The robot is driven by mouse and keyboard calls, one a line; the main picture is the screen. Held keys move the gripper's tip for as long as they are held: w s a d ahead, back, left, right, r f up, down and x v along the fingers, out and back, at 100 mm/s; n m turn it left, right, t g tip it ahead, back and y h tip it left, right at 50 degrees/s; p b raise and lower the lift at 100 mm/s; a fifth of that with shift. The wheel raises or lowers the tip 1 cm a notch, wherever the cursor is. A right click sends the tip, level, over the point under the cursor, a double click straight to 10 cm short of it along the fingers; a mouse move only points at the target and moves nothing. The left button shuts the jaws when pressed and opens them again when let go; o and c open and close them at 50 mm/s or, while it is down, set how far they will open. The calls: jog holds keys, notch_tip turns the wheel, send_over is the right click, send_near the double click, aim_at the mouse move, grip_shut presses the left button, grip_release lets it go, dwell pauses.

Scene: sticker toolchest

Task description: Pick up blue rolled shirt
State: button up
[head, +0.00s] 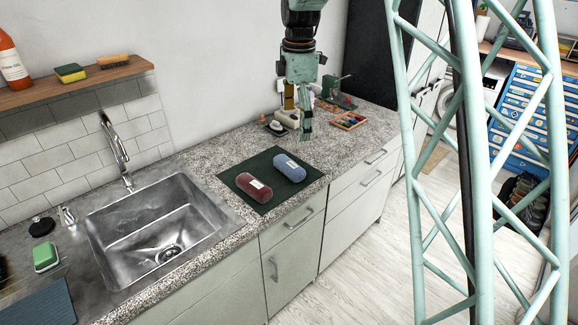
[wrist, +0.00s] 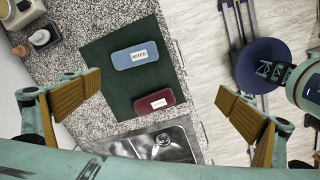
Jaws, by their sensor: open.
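The blue rolled shirt (head: 292,176) lies on a dark green mat (head: 242,169) on the counter, to the right of a dark red rolled one. It has a white label on top. In the wrist view the blue rolled shirt (wrist: 121,62) is above the centre and the dark red roll (wrist: 158,110) is below it. My gripper (head: 296,122) hangs above the counter, farther back than the mat, pointing down. In the wrist view my gripper (wrist: 163,106) has its two fingers wide apart with nothing between them, high above the mat.
A dark red roll (head: 249,195) lies beside the blue one. The steel sink (head: 140,226) and faucet (head: 115,150) are to the left. A tray of small colourful items (head: 349,121) stands behind on the right. A shelf (head: 75,81) hangs on the left wall.

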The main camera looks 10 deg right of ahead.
aim_at(289, 162)
jog(key=w+f+n+p, duration=0.3)
jog(key=w+f+n, duration=0.1)
jog(key=w+f, duration=0.6)
jog(key=shift+f+n+g, duration=0.3)
jog(key=shift+f+g, duration=0.05)
jog(key=shift+g, duration=0.05)
jog(key=shift+f, duration=0.1)
jog(key=shift+f, duration=4.2)
jog(key=shift+f, duration=0.1)
jog(key=shift+f, duration=2.5)
jog(key=c, duration=1)
